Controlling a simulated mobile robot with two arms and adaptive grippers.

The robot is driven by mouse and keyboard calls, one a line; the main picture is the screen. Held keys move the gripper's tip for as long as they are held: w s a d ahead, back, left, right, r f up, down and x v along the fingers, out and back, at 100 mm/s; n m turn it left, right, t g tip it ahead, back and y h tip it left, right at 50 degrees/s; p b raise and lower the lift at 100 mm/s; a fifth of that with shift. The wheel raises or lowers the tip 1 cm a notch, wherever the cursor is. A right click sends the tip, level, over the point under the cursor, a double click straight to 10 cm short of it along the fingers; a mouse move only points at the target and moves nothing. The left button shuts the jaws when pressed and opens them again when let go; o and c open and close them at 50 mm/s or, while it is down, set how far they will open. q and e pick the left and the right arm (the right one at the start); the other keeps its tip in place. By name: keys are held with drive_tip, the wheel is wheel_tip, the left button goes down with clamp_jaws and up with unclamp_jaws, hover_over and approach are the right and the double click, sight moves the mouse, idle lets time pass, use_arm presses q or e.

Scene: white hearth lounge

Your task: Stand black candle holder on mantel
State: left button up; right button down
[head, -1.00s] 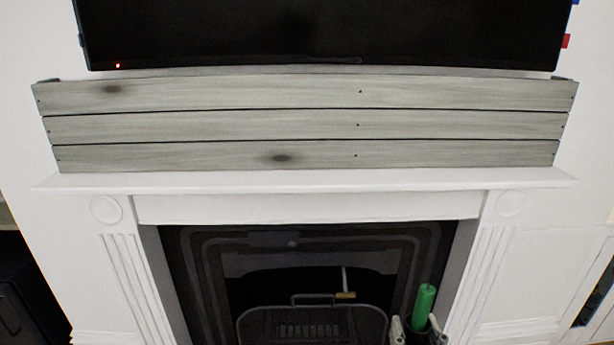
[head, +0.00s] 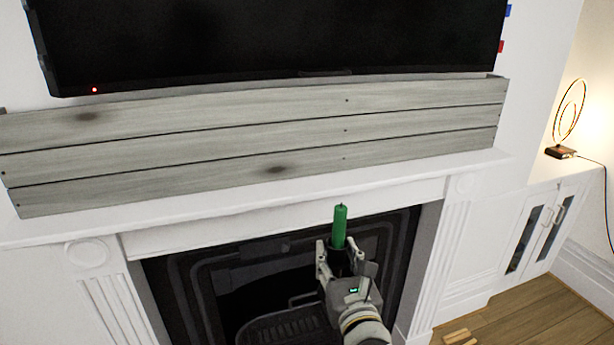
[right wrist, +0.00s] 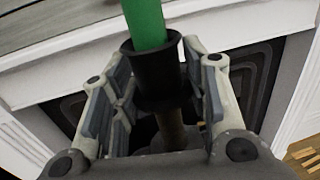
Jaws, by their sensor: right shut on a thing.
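The black candle holder (right wrist: 154,77) is held upright in my right gripper (right wrist: 155,95), with its fingers on both sides of it. A green candle (right wrist: 144,22) stands in the holder. In the head view the green candle (head: 339,226) rises above my right gripper (head: 338,258), in front of the fireplace opening and below the mantel's level in the picture. The holder's lower part is partly hidden by the gripper. The white mantel (head: 300,189) is a narrow shelf above the fireplace, with a bare front strip. My left gripper is not in view.
A grey plank box (head: 200,150) fills the back of the mantel, under a black television (head: 270,40). The dark fireplace (head: 210,285) holds a grate. A lit ring lamp (head: 570,115) stands on a white cabinet (head: 545,220) at right. Wood pieces (head: 458,337) lie on the floor.

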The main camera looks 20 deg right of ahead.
drive_tip(key=shift+m+h, duration=0.4)
drive_tip(key=shift+h, duration=0.2)
drive_tip(key=w+r, duration=0.1)
drive_tip(key=r, duration=0.1)
drive_tip(key=w+d+r+p, duration=0.1)
drive_tip(key=r, duration=0.2)
drive_tip(key=w+r+p, duration=0.1)
drive_tip(key=w+r, duration=0.1)
drive_tip(key=r, duration=0.1)
drive_tip(key=shift+d+r, duration=0.2)
drive_tip(key=shift+d, duration=0.1)
drive_tip(key=w+d+r+h+p, duration=0.1)
drive_tip(key=w+r+h+p, duration=0.2)
drive_tip(key=r, duration=0.4)
drive_tip(key=shift+m+g+y, duration=0.3)
drive_tip(key=shift+m+y, duration=0.1)
drive_tip(key=shift+y, duration=0.3)
drive_tip(key=p+x, duration=0.2)
drive_tip(key=x, duration=1.6)
drive_tip(key=shift+d+f+p, duration=0.1)
drive_tip(key=shift+p, duration=0.2)
drive_tip(key=shift+w+f, duration=0.1)
drive_tip(key=shift+f, duration=0.3)
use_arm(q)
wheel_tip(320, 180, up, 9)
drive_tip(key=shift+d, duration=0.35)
use_arm(e)
drive_tip(key=shift+f, duration=0.4)
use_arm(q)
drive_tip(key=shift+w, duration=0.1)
